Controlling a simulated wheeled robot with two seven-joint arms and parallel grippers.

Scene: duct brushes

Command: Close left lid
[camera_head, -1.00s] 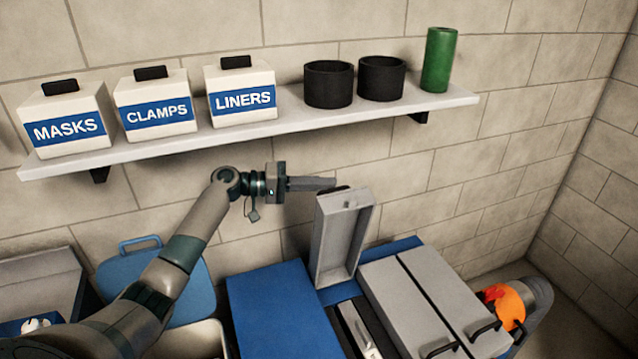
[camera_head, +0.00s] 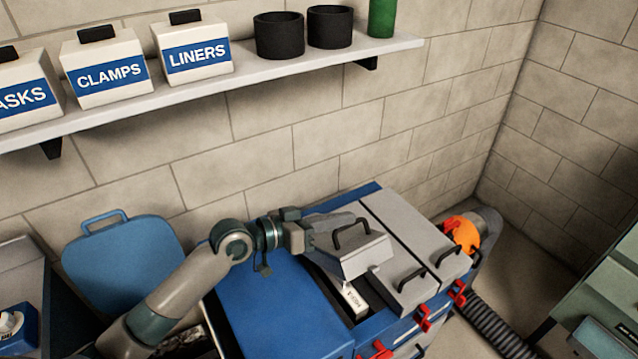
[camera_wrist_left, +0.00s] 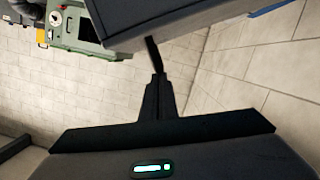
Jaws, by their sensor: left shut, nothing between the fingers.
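The left lid (camera_head: 367,257) is a grey, shallow box-shaped lid with a black handle, and it is tilted low over the left compartment. Its front end is still raised, and a white item (camera_head: 355,299) shows in the opening beneath. My left gripper (camera_head: 350,219) is shut and empty, with its fingers over the lid's upper side. Whether they touch it is hard to tell. In the left wrist view the closed fingers (camera_wrist_left: 153,48) point at the dark lid (camera_wrist_left: 170,22).
Two shut grey lids (camera_head: 434,221) lie to the right on the blue cart. A blue panel (camera_head: 265,300) lies left of the opening. An orange part (camera_head: 465,234) and a ribbed hose (camera_head: 505,328) are at right. A shelf (camera_head: 240,75) with boxes runs above.

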